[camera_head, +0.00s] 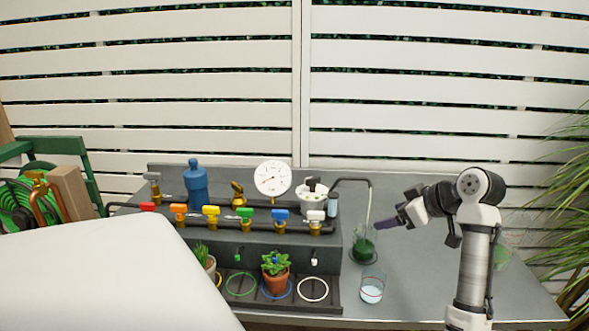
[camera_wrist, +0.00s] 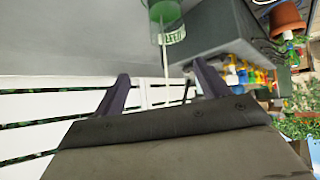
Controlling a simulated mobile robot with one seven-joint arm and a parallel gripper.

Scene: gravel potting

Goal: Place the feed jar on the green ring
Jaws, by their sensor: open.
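The feed jar (camera_head: 364,246) is a clear glass with dark green liquid, upright on the grey bench. A thin bent tube runs down to it. In the wrist view the jar (camera_wrist: 170,28), with a label in green letters, is at the top edge, partly cut off. My gripper (camera_head: 386,225) is open and empty, just right of and above the jar. In the wrist view the gripper's fingers (camera_wrist: 163,78) are apart, with the jar beyond their tips. The green ring (camera_head: 241,293) lies on the low dark shelf at the front, with nothing on it.
A potted succulent (camera_head: 276,281) stands on the blue ring, right of the green ring. Another plant pot (camera_head: 207,264) is to the left. The white ring (camera_head: 313,299) is empty. A glass of pale liquid (camera_head: 372,291) stands in front of the jar. Valves (camera_head: 212,216) line the raised ledge.

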